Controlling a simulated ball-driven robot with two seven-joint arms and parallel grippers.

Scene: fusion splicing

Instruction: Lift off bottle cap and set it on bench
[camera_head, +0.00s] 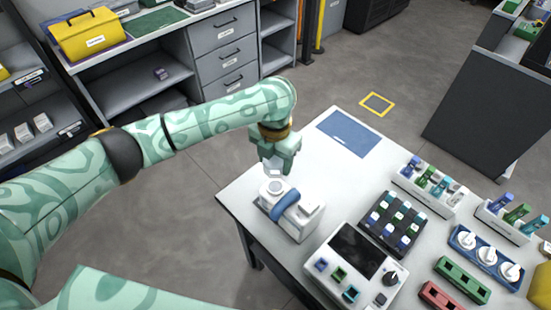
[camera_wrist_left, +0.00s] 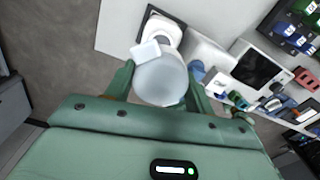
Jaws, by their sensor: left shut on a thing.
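My left gripper (camera_head: 276,167) reaches in over the near left corner of the bench (camera_head: 238,187). Its fingers are shut on a pale, round cap (camera_wrist_left: 160,82), which fills the space between the fingertips in the left wrist view. A small white flap or tab (camera_wrist_left: 145,50) shows at the cap's edge. My right gripper is in neither view.
A blue mat (camera_head: 347,133) lies on the far part of the bench, with bare white surface around it. A splicer with a dark screen (camera_head: 356,250) stands right of the bottle. A black rack (camera_head: 392,222) and several holders crowd the right side.

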